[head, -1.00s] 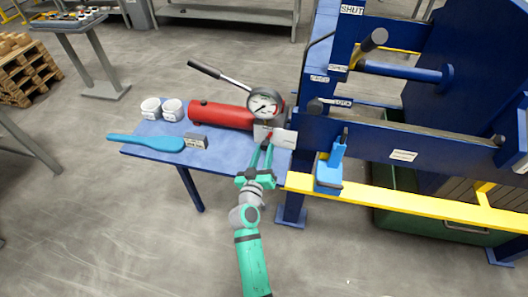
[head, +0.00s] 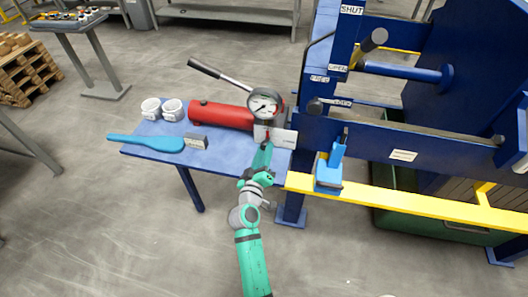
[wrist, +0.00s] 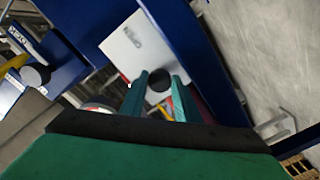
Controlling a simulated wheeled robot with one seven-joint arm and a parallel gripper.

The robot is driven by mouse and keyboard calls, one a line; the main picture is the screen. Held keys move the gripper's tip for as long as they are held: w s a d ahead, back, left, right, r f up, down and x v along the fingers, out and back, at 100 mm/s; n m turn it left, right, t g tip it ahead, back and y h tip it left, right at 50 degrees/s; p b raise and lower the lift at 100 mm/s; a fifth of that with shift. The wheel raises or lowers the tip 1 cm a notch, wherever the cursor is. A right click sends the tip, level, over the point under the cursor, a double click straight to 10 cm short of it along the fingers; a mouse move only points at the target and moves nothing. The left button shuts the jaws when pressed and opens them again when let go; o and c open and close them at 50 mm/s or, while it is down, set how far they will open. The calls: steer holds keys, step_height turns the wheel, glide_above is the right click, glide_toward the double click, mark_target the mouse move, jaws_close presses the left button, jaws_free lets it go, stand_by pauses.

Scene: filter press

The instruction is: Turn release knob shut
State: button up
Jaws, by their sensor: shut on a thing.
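The release knob (wrist: 158,84) shows in the wrist view as a dark round end between my two green fingers, in front of a pale plate (wrist: 135,45). My gripper (wrist: 160,94) is shut on it. In the head view my gripper (head: 263,155) reaches up to the front of the hand pump, just below the pale plate (head: 284,136). There the fingers hide most of the knob, and only a small red bit shows above them. The red pump (head: 220,115) lies on the blue table with a round gauge (head: 265,104) above its right end.
The blue press frame (head: 345,135) and its yellow rail (head: 420,207) stand close on the right, with a blue clamp-like part (head: 330,170) on the rail.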

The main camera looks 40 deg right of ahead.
steer(key=o, duration=1)
steer(key=shift+o, duration=0.2)
steer(key=v, duration=1)
steer(key=shift+s+a, duration=0.25)
steer(key=shift+s, duration=0.1)
steer(key=shift+w, duration=0.15)
